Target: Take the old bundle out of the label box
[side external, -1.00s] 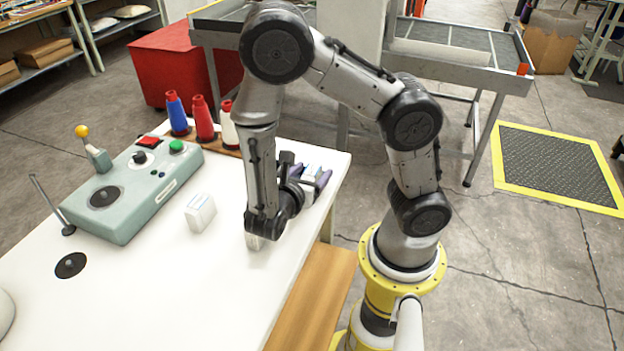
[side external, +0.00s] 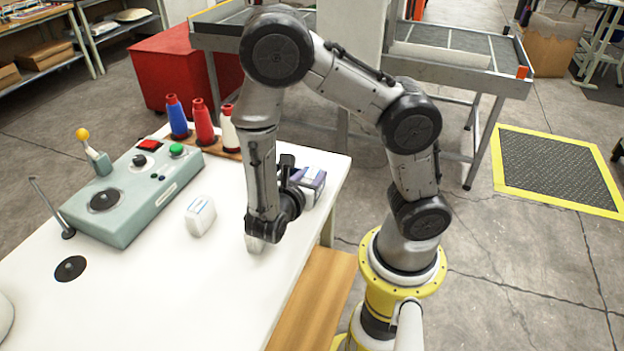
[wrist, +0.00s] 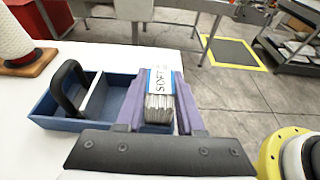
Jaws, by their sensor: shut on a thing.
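The old bundle (wrist: 159,108) is a stack of pale labels with a blue and white band reading "SOFT". It stands between the purple fingers of my gripper (wrist: 158,84) in the wrist view, and the fingers are shut on its two sides. The blue label box (wrist: 60,123) lies at the left of the bundle, with a white divider and a black loop in it. The bundle is at the box's right end; my gripper hides its foot, so I cannot tell whether it touches the floor. In the side view my gripper (side external: 308,177) is at the table's right edge, and my arm hides most of the box.
A white bundle (side external: 200,215) with a blue-marked top stands on the white table (side external: 150,285). A teal control panel (side external: 130,195) and thread cones (side external: 199,120) stand to the left. The table's front middle is clear.

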